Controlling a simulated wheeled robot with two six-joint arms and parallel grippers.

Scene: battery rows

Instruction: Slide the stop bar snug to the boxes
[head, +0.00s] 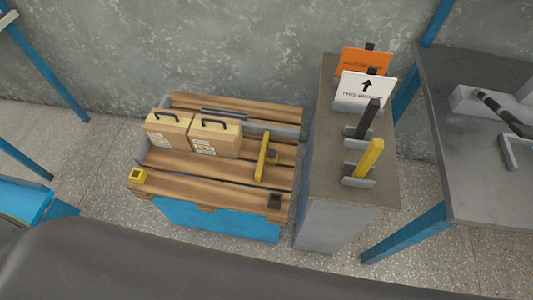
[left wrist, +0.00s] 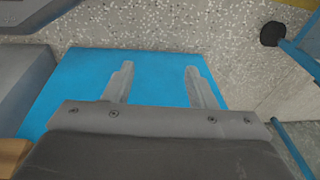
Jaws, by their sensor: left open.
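The yellow stop bar (head: 262,157) stands on the wooden slatted deck (head: 190,188), to the right of the boxes. Two tan boxes, a left box (head: 168,130) and a right box (head: 215,137), stand side by side on the deck, with dark handles on top and pale labels in front. A gap of bare slats shows between the right box and the bar. My left gripper (left wrist: 160,68) is open and empty in the left wrist view, over a blue surface (left wrist: 75,85) and speckled floor. The head view does not show its fingers. My right gripper is not in view.
A yellow block (head: 137,176) and a dark block (head: 275,200) sit at the deck's front corners. A grey stand (head: 345,195) with orange and white signs, a black bar and a yellow bar adjoins on the right. A grey table (head: 480,160) is farther right.

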